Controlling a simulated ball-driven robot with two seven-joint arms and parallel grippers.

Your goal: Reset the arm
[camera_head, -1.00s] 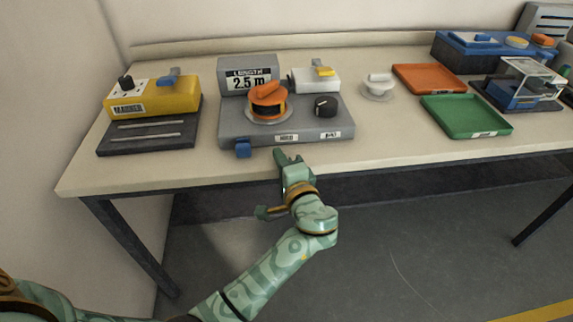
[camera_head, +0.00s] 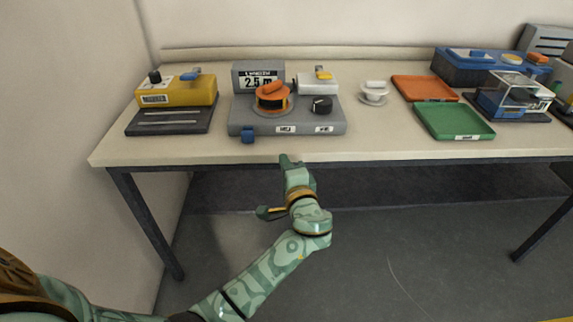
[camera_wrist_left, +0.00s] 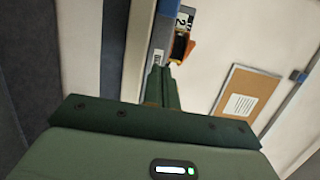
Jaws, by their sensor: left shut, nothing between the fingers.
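My left gripper (camera_head: 287,160) is at the front edge of the table, in front of the grey length machine, and touches nothing that I can see. In the left wrist view its fingers (camera_wrist_left: 162,72) are together with nothing between them. The grey machine (camera_head: 240,128) carries an orange spool (camera_head: 272,94), a black knob (camera_head: 322,104) and a "2.5 m" display (camera_head: 258,80). In the left wrist view the orange part (camera_wrist_left: 187,48) shows beyond the fingertips. My right gripper is in neither view.
The table (camera_head: 380,142) also holds a yellow device (camera_head: 178,92) on a dark base, a white spool (camera_head: 373,92), an orange tray (camera_head: 424,84), a green tray (camera_head: 436,130) and a blue case (camera_head: 450,68). The floor (camera_head: 430,255) before the table is open.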

